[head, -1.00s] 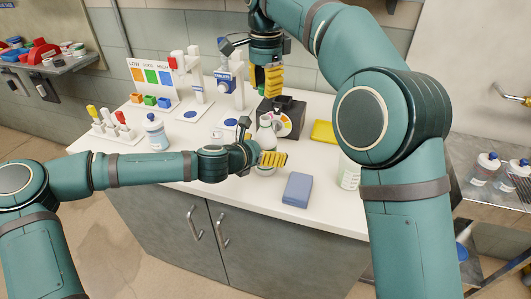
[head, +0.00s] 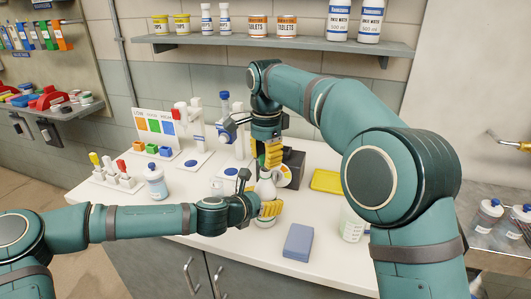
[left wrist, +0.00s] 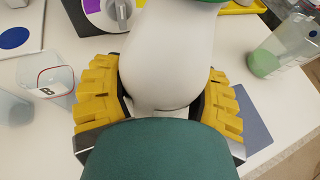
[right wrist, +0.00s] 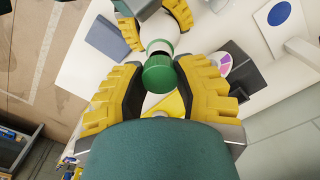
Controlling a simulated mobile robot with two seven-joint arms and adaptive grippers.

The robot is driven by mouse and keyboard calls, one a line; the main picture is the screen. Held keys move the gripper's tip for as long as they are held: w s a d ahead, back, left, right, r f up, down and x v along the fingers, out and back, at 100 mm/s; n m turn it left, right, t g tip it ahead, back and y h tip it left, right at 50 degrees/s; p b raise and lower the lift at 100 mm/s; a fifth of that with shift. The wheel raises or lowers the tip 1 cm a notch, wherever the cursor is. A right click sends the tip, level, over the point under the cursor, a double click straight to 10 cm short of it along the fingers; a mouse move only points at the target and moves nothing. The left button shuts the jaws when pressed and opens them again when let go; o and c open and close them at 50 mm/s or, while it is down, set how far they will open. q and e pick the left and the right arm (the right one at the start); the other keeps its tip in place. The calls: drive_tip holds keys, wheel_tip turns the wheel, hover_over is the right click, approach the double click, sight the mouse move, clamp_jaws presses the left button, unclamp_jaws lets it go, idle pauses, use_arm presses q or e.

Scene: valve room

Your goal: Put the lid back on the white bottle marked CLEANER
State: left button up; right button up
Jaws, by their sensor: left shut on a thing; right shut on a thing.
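The white bottle (head: 265,187) stands upright on the white counter, with my left gripper (head: 268,209) shut around its body. In the left wrist view the bottle (left wrist: 165,55) fills the space between the yellow fingers; no lettering shows. My right gripper (head: 271,155) is directly above the bottle, fingers pointing down. In the right wrist view it is shut on a green lid (right wrist: 157,75). The bottle's pale neck (right wrist: 160,46) shows just beyond the lid. The lid is at the bottle's mouth; I cannot tell whether it touches or is seated.
A black box with a coloured dial (head: 292,168) stands close behind the bottle. A blue block (head: 298,241), a yellow pad (head: 326,181) and a clear beaker (head: 352,225) are to the right. A blue-capped bottle (head: 155,183) and small valve stands are left. A shelf (head: 300,43) hangs above.

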sight(265, 188)
idle(0.5)
drive_tip(key=shift+f, duration=0.9)
drive_tip(key=shift+f, duration=0.5)
use_arm(q)
clamp_jaws()
use_arm(e)
drive_tip(key=m, duration=1.6)
drive_tip(key=shift+f, duration=0.1)
